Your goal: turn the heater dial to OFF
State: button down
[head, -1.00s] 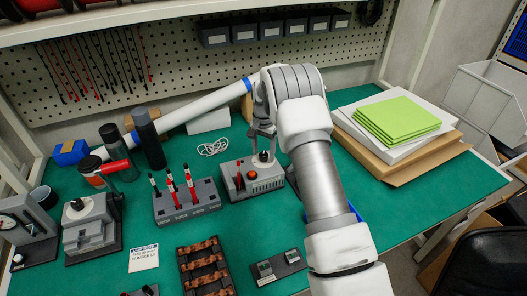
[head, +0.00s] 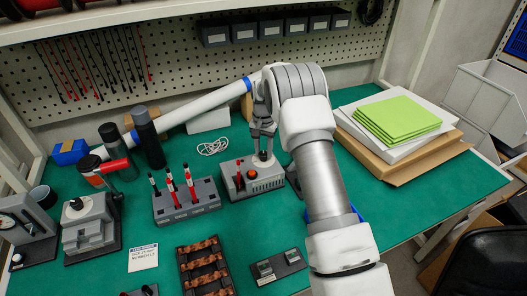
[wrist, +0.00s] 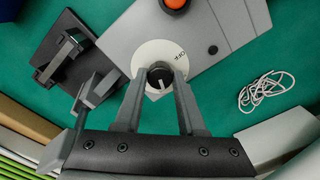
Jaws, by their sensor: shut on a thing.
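The heater (head: 240,186) is a grey box with an orange button, standing on the green bench in the head view. Its dial (head: 263,156) is a black knob at the box's back right. In the wrist view the dial (wrist: 160,76) sits on a white disc (wrist: 150,50) with the word OFF printed at its upper right. A white mark on the knob is seen at its lower middle, away from OFF. My gripper (wrist: 160,82) comes down over the knob, a finger on each side, shut on it. In the head view my gripper (head: 264,143) stands above the dial.
A grey rack (head: 187,203) with red and black tools stands left of the heater. A white cable (head: 212,147) lies behind it. A dark block with grey clips (head: 278,267) lies in front. Cardboard and green sheets (head: 398,118) are stacked at right.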

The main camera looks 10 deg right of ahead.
jog(key=n, duration=0.5)
jog(key=shift+n+b, duration=0.3)
jog(key=shift+b, duration=0.1)
jog(key=n, duration=1)
jog(key=shift+n, duration=0.4)
jog(key=n, duration=0.5)
jog(key=shift+n, duration=0.3)
jog(key=c, duration=0.5)
grip_release()
jog(key=shift+r, duration=0.15)
